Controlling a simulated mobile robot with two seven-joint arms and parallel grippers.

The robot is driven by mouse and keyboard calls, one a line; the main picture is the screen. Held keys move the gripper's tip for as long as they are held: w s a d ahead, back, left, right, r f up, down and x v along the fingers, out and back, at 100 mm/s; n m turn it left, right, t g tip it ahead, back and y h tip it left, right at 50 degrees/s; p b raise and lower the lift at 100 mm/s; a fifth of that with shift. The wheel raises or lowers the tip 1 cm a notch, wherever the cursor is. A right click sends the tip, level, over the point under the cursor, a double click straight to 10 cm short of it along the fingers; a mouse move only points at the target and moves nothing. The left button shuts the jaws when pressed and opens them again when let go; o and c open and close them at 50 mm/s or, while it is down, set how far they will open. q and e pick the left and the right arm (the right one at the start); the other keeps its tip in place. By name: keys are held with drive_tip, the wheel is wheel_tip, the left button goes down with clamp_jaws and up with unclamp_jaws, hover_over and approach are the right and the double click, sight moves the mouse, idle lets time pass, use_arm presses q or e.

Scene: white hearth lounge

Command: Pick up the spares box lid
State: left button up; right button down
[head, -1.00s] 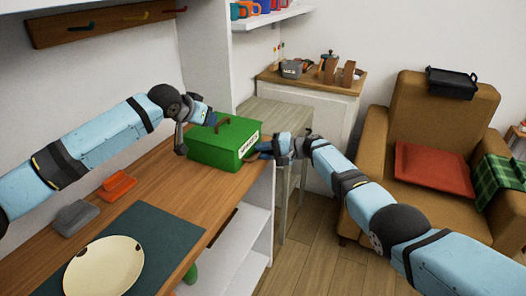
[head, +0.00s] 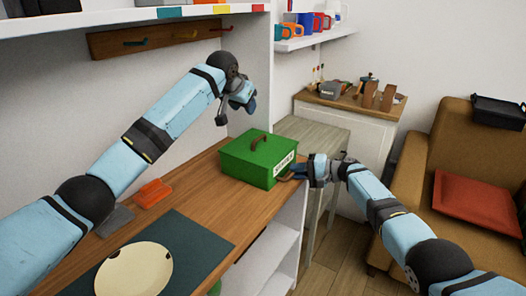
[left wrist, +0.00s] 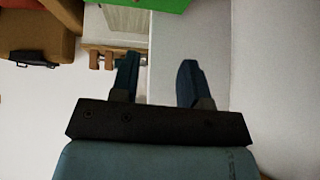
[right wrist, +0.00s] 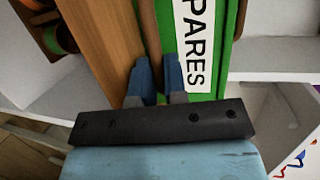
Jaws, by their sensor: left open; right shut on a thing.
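The green spares box (head: 248,172) stands on the wooden counter near its right edge, with its green lid (head: 240,149) on top. The lid has a brown arched handle (head: 259,142). A white label (right wrist: 196,40) on the box's side reads "PARES" in the right wrist view. My left gripper (head: 236,112) is open and empty, above and behind the lid. A green edge of the box shows at the top of the left wrist view (left wrist: 165,3). My right gripper (head: 293,173) is shut low at the box's labelled side, on a brown strip (right wrist: 149,30) along it.
A plate (head: 133,270) lies on a dark mat (head: 200,245) at the front of the counter. An orange object (head: 152,193) and a grey one (head: 115,220) lie behind it. A shelf (head: 120,20) and hook rail (head: 155,38) are above. An armchair (head: 450,160) stands at right.

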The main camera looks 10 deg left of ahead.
use_arm(q)
drive_tip(key=d+g, duration=0.1)
drive_tip(key=g, duration=0.2)
approach(259, 144)
drive_tip(key=shift+w+d+f, duration=0.35)
drive_tip(key=shift+w+f, duration=0.15)
drive_tip(key=shift+w, duration=0.1)
drive_tip(key=x, duration=0.5)
drive_tip(key=shift+s+d+f, duration=0.1)
drive_tip(key=shift+s+f, duration=0.1)
drive_tip(key=shift+s, duration=0.1)
clamp_jaws()
